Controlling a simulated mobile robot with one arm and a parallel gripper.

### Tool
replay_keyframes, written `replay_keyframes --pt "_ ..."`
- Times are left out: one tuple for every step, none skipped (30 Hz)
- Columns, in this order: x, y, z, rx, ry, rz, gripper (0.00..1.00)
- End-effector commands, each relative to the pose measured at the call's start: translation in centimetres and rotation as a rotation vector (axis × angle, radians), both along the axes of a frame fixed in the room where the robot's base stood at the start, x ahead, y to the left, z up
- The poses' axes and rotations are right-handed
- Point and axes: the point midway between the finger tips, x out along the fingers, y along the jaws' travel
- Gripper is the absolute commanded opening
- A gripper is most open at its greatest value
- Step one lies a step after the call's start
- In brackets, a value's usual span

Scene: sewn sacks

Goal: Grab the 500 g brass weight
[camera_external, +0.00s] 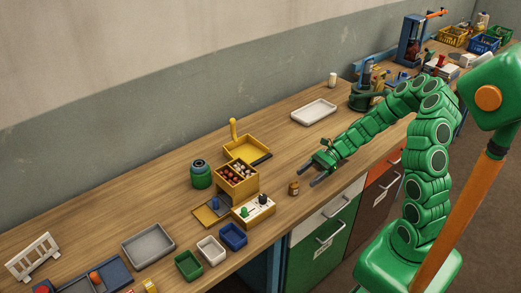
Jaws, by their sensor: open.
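A small brass-brown cylinder (294,188), which looks like the brass weight, stands upright near the front edge of the wooden bench. Its mass marking is too small to read. My gripper (308,177) is open above the bench, just right of and slightly behind the cylinder in the picture. Its two dark fingers point left and down, and nothing shows between them. I cannot tell the exact gap between the fingers and the cylinder.
A yellow box with small round items (237,180) and a white block with knobs (254,209) stand left of the cylinder. A green jar (201,174) is farther left. A white tray (314,112) lies behind my arm. Bare bench (285,148) lies behind the gripper.

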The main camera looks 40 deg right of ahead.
Motion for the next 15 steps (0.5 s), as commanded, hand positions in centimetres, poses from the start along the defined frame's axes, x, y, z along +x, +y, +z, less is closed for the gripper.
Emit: replay_keyframes --pt "0.1 0.0 -0.1 0.004 0.005 -0.007 0.72" --pt "0.2 0.1 -0.2 0.005 0.007 -0.008 0.72" --pt "0.2 0.2 -0.3 0.006 0.008 -0.01 0.72" --pt "0.2 0.4 -0.3 0.006 0.008 -0.01 0.72" --pt "0.3 0.7 -0.4 0.006 0.007 -0.009 0.72" --pt "0.3 1.0 -0.5 0.005 0.007 -0.008 0.72" --pt "0.3 1.3 -0.6 0.005 0.007 -0.008 0.72" --pt "0.4 1.5 -0.7 0.004 0.007 -0.008 0.72" --pt "0.4 1.8 -0.9 0.003 0.006 -0.009 0.72" --pt "0.5 2.0 -0.9 0.003 0.006 -0.008 0.72" --pt "0.5 2.2 -1.0 0.003 0.006 -0.008 0.72" --pt "0.5 2.4 -1.1 0.003 0.005 -0.008 0.72" --pt "0.5 2.5 -1.1 0.003 0.005 -0.008 0.72" --pt "0.5 2.7 -1.1 0.004 0.005 -0.008 0.72" --pt "0.6 3.0 -1.2 0.004 0.005 -0.008 0.72"
